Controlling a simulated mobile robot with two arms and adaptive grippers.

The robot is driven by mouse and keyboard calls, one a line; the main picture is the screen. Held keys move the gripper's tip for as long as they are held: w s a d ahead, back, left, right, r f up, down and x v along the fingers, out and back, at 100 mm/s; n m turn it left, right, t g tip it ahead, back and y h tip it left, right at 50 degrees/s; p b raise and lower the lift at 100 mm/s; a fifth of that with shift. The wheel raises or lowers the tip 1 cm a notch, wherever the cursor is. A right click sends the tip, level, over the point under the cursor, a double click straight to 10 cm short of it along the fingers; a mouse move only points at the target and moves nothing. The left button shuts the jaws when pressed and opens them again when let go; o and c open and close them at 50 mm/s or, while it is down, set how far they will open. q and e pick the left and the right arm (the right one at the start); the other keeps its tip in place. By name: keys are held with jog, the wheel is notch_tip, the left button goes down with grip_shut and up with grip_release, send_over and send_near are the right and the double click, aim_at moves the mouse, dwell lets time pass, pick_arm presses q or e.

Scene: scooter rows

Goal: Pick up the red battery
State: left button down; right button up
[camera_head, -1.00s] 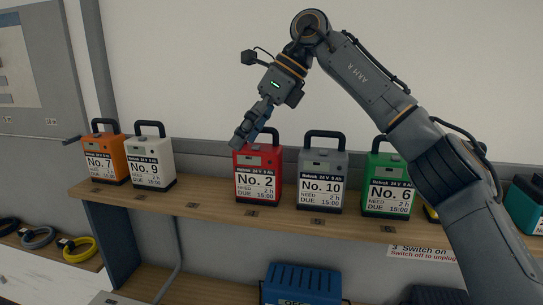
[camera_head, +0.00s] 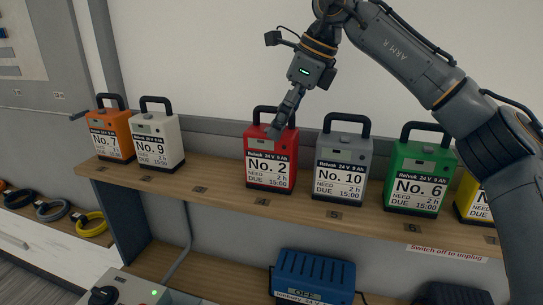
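The red battery (camera_head: 271,161), labelled No. 2, stands upright on the wooden shelf (camera_head: 225,191) behind the slot marker 4. It has a black carrying handle on top. My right arm comes in from the upper right, and its gripper (camera_head: 285,112) points down at the right side of that handle. The fingers overlap the handle and the battery's top edge in the picture. I cannot tell whether they touch the handle or how far apart they are. My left gripper is not in view.
A grey battery (camera_head: 341,169) and a green battery (camera_head: 418,179) stand to the right, with a yellow one (camera_head: 473,199) partly behind my arm. White (camera_head: 157,143) and orange (camera_head: 109,136) batteries stand to the left. A blue box (camera_head: 313,276) sits below the shelf. Shelf space left of the red battery is clear.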

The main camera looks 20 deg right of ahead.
aim_at(272, 142)
jog(key=shift+w+a+f, duration=0.1)
jog(key=shift+f, duration=0.2)
jog(key=p+x, duration=0.1)
jog(key=x, duration=0.1)
jog(key=p+x, duration=0.1)
jog(key=x, duration=0.1)
jog(key=shift+a+f, duration=0.2)
jog(key=shift+a, duration=0.1)
grip_shut()
jog(key=shift+r, duration=0.2)
